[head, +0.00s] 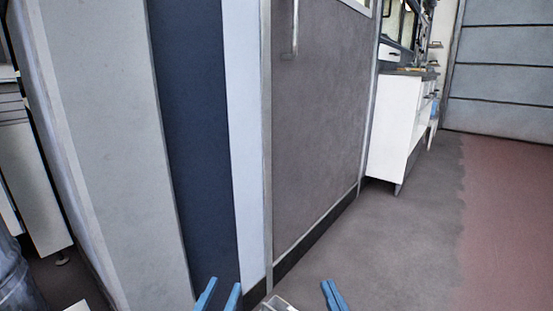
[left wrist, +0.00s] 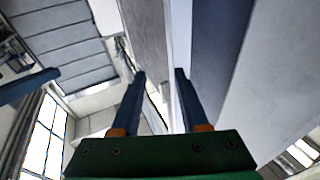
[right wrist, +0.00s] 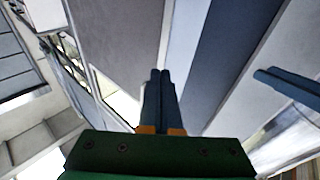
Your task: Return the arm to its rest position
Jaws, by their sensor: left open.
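My left gripper (head: 218,295) is at the bottom of the head view, in front of the tall cabinet. Its two blue fingers stand apart with nothing between them, as the left wrist view also shows (left wrist: 158,75). My right gripper (head: 332,294) is at the bottom, right of the left one. In the right wrist view its fingers (right wrist: 160,73) are pressed together with nothing visible between them. Both grippers point forward and are apart from each other. Most of both arms is out of the head view.
A tall cabinet wall with a dark blue stripe (head: 195,130) and a grey door panel (head: 320,120) stands close ahead. A white cabinet (head: 392,125) stands further back on the right. Grey and reddish floor (head: 500,220) is clear at the right.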

